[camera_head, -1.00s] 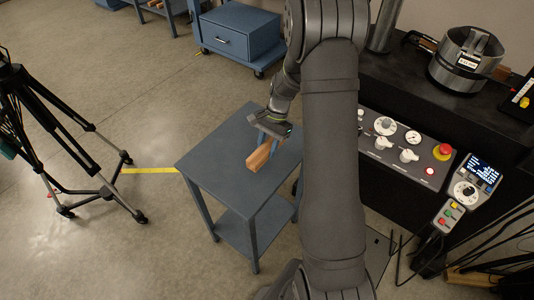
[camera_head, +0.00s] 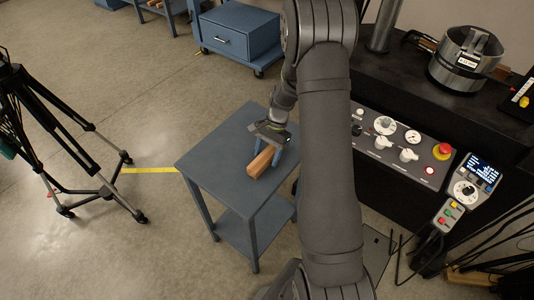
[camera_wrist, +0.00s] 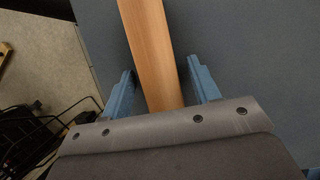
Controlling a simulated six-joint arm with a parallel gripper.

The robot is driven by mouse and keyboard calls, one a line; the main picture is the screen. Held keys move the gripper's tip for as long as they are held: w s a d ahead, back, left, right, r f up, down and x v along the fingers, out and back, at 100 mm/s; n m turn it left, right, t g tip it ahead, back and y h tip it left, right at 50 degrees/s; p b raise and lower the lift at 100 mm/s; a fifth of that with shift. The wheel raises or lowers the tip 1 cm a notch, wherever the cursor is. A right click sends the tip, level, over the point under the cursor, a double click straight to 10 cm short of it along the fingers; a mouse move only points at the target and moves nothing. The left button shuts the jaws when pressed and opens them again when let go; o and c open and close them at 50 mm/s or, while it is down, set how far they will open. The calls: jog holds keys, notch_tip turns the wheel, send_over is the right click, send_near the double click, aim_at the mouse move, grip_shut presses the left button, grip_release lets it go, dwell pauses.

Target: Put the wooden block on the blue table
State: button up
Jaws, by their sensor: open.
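The wooden block (camera_head: 261,162) lies on the top of the blue table (camera_head: 215,157), right of its middle in the head view. In the wrist view the block (camera_wrist: 150,45) runs lengthwise between the two blue fingers of my gripper (camera_wrist: 163,88). The fingers are open, with a gap on each side of the block. In the head view my gripper (camera_head: 272,150) is just above and around the block's far end. The block's near end is in plain sight; its far end is partly hidden by the gripper.
A black tripod (camera_head: 70,140) stands on the floor at left. A control panel (camera_head: 405,145) and a handheld pendant (camera_head: 468,190) are at right. A blue drawer cabinet (camera_head: 238,38) stands behind. The table's left and front top is clear.

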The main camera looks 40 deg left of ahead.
aim_at(264, 157)
jog(key=v, duration=1.2)
jog(key=shift+r, duration=0.2)
jog(key=x, duration=1.2)
jog(key=shift+f, duration=0.1)
notch_tip(264, 157, up, 3)
jog(key=shift+r, duration=0.55)
jog(key=shift+f, duration=0.15)
